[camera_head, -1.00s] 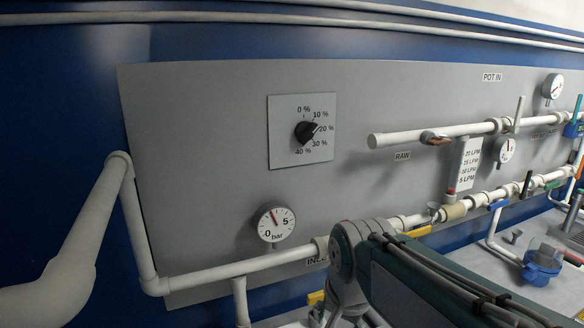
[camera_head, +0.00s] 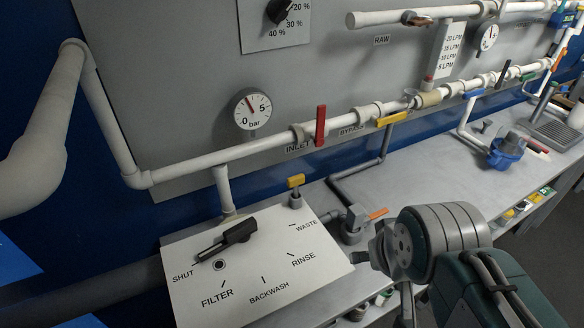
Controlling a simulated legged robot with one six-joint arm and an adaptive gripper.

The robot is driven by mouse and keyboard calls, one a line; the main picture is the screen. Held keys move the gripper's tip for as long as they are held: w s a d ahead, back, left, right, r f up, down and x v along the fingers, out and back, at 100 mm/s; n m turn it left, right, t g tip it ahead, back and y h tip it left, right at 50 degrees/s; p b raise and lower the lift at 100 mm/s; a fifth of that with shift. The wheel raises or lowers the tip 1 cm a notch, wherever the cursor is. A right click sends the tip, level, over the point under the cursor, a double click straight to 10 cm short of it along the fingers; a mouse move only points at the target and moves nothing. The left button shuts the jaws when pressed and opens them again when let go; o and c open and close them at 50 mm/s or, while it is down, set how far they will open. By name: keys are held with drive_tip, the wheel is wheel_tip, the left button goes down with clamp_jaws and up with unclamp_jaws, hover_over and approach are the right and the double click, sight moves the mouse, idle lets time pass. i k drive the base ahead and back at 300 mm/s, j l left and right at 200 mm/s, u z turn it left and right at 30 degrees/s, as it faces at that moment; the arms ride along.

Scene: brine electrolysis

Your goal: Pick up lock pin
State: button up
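I cannot pick out a lock pin for certain. A white selector plate (camera_head: 250,292) marked SHUT, FILTER, BACKWASH, RINSE and WASTE lies at the lower left. Its black lever (camera_head: 238,231) points toward SHUT. A small round dark-centred fitting (camera_head: 219,264) sits just below the lever; I cannot tell if it is a pin or a hole. My arm comes in from the lower right, and its grey joint stands to the right of the plate.
A blue strainer-like unit (camera_head: 506,150) and a dark grated tray (camera_head: 556,132) stand on the grey bench (camera_head: 405,168) at the right. White pipes, a pressure gauge (camera_head: 252,108), a red valve handle (camera_head: 320,125) and a yellow one (camera_head: 391,119) line the panel. The middle of the bench is mostly clear.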

sight(293, 181)
drive_tip(key=k+u, duration=0.2)
drive_tip(key=i+u, duration=0.2)
drive_tip(key=u, duration=0.85)
drive_tip(key=k+l+z, duration=0.15)
drive_tip(key=l+z, duration=0.25)
drive_tip(key=i+l+z, duration=0.1)
drive_tip(key=i+l, duration=0.05)
drive_tip(key=l, duration=0.05)
